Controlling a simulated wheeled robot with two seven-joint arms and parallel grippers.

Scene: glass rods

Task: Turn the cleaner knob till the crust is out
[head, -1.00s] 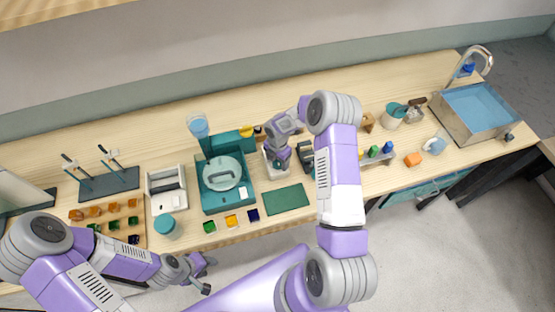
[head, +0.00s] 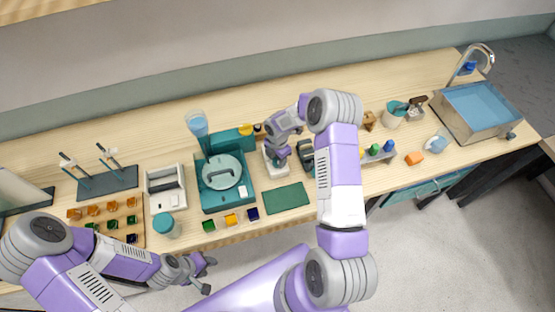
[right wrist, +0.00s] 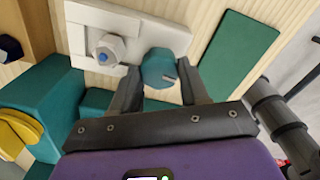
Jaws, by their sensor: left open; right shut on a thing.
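The cleaner is a small white block, seen in the right wrist view (right wrist: 105,22), with a round teal knob (right wrist: 158,68) on it. My right gripper (right wrist: 160,86) is shut on the knob, one dark finger on each side. A grey hexagonal piece with a blue centre (right wrist: 104,52) sits beside the knob. I cannot make out any crust. In the head view my right gripper (head: 277,154) is over the white block and largely hides it. My left gripper (head: 205,275) is open and empty in front of the bench.
A teal machine with a round lid (head: 222,172) stands left of the cleaner. A flat green mat (head: 286,198) lies in front of it. A rack with coloured caps (head: 378,153) stands to the right. A sink (head: 480,108) is at the far right.

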